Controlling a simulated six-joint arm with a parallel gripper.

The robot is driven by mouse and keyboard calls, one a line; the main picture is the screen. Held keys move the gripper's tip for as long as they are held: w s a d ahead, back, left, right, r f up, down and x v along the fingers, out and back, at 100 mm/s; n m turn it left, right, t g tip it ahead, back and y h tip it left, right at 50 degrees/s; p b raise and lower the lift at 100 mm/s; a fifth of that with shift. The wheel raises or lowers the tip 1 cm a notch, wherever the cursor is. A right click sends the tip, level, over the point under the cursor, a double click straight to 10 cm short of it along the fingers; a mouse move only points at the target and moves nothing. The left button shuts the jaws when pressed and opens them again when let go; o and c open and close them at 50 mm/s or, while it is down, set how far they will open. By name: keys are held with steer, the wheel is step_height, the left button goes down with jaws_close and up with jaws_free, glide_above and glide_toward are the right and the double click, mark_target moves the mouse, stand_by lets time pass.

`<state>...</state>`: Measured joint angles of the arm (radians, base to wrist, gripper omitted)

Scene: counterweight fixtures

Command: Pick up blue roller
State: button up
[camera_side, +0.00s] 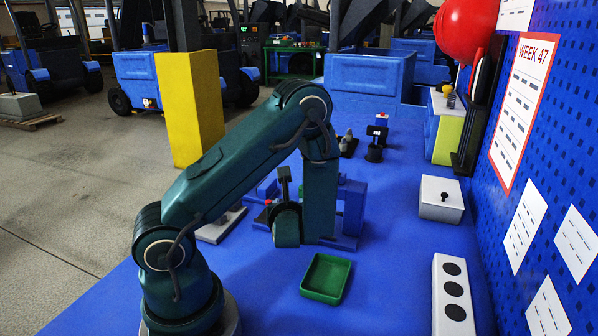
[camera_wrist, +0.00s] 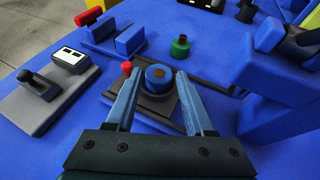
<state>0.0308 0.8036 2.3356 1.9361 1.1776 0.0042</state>
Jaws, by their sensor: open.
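The blue roller (camera_wrist: 158,73) is a short blue cylinder with a brown centre, seated upright in a dark round holder (camera_wrist: 158,104) on a dark plate. My gripper (camera_wrist: 160,76) is open, with one pale blue finger to each side of the roller in the wrist view. Both fingers look apart from the roller, and I cannot tell how high their tips are above it. In the side view my arm covers most of the gripper and hides the roller.
A small red knob (camera_wrist: 127,66) stands close to the left finger. A green cylinder (camera_wrist: 180,46) stands behind the roller. Blue blocks (camera_wrist: 270,75) rise at the right. A grey lever box (camera_wrist: 42,94) lies at the left. A green tray (camera_side: 326,278) stands on the blue table.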

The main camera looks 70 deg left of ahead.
steer(key=shift+x, duration=3.6)
jaws_close()
steer(key=shift+r, duration=0.1)
